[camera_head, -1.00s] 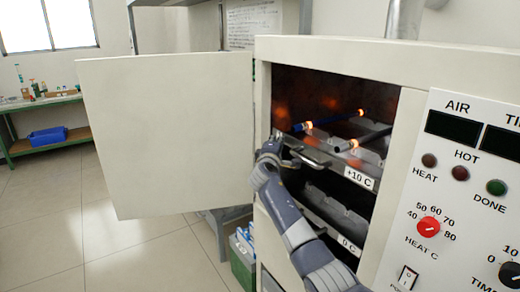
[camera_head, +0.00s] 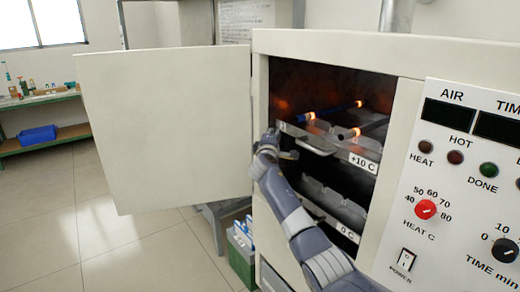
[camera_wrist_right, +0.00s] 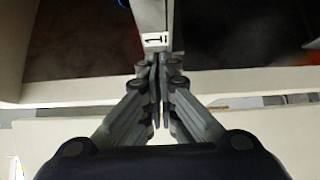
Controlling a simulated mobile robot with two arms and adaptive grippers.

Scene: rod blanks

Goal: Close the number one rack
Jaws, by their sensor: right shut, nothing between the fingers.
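The number one rack is the upper metal rack (camera_head: 335,150) in the white oven, with a "+10 C" label and a wire handle on its front. My right gripper (camera_head: 271,138) is shut and empty at that left end. In the right wrist view its closed fingertips (camera_wrist_right: 158,66) are just below the tag; I cannot tell whether they touch. My left gripper is not in view.
The oven door (camera_head: 165,130) stands wide open to the left. A lower rack (camera_head: 335,215) labelled "0 C" is below, partly behind my right arm. The control panel (camera_head: 460,190) is at right. A green box (camera_head: 241,255) stands below the door.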

